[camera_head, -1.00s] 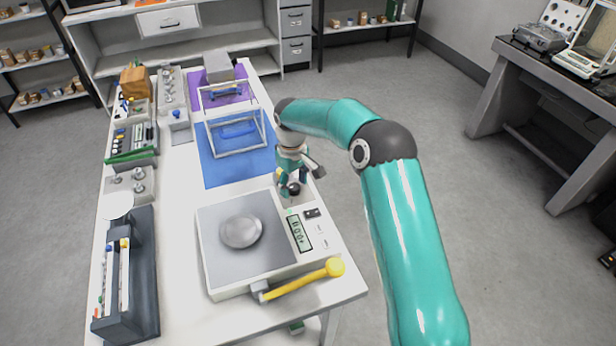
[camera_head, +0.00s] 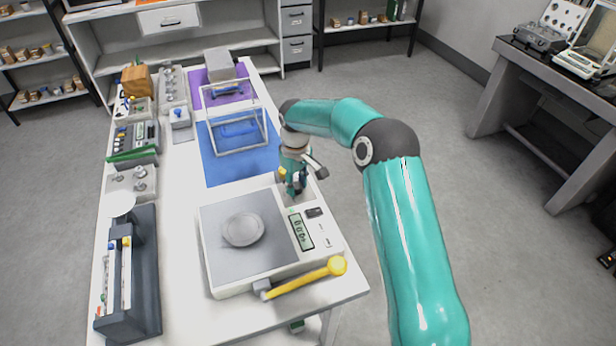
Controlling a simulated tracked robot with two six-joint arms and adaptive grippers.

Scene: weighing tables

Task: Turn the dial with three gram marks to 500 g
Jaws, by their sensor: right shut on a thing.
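My right gripper (camera_head: 293,186) points down at the far right corner of the big weighing scale (camera_head: 215,235), next to the table's right edge. Its fingers are shut around the small dark knob of a dial there. The fingers cover most of the knob, so its gram marks and pointer cannot be read. The scale's greenish display (camera_head: 302,232) shows digits too small to read surely. My left gripper is not in view.
A round metal disc (camera_head: 242,230) lies on the scale's plate. A yellow-handled lever (camera_head: 310,277) crosses its front. Beyond are a blue mat (camera_head: 215,172) with a clear frame and a purple mat (camera_head: 205,97). A dark balance (camera_head: 145,285) stands at left.

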